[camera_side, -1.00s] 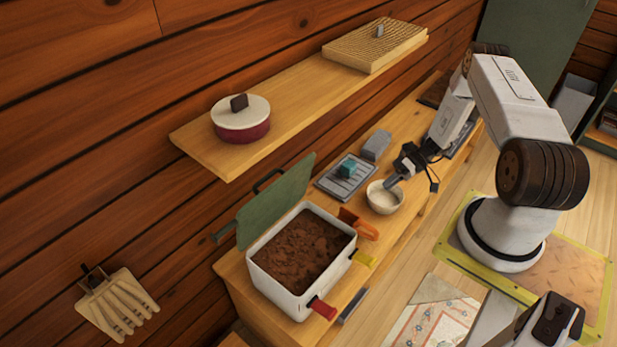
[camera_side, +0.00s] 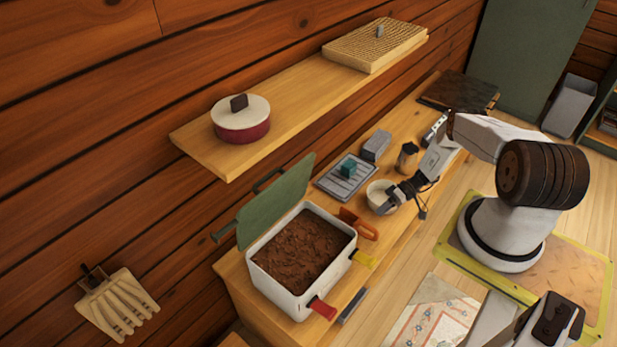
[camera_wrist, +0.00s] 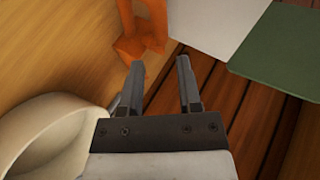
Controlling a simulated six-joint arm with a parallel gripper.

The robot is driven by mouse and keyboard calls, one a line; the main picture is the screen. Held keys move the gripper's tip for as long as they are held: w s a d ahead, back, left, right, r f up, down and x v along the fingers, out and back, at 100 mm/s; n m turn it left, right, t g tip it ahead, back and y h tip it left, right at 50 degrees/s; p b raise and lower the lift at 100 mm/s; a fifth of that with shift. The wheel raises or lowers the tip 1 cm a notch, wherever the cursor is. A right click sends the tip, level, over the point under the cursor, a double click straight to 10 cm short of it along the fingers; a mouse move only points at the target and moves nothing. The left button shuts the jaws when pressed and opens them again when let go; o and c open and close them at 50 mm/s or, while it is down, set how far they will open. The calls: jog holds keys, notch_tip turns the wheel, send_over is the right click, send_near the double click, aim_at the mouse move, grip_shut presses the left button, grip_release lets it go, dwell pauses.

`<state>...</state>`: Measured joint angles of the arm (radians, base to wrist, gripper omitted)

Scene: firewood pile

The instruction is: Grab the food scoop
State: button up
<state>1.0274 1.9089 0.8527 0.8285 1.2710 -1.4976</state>
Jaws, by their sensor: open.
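The orange food scoop (camera_side: 360,223) is beside the right side of the white box, its looped handle toward the front edge of the bench. In the wrist view part of the orange scoop (camera_wrist: 140,42) shows at the top, just beyond my fingertips. My gripper (camera_side: 386,208) is at the front side of the white bowl, to the right of the scoop. In the wrist view my gripper (camera_wrist: 160,66) is open, with nothing between its fingers. The scoop's far end is cut off in the wrist view.
The white bowl (camera_wrist: 40,135) is close to my gripper's left in the wrist view. The white box (camera_side: 285,295), filled with brown soil-like stuff, has its green lid (camera_side: 277,202) raised.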

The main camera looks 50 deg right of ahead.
aim_at(365, 223)
jog(key=shift+x, duration=3.8)
jog(key=shift+s, duration=0.1)
grip_shut()
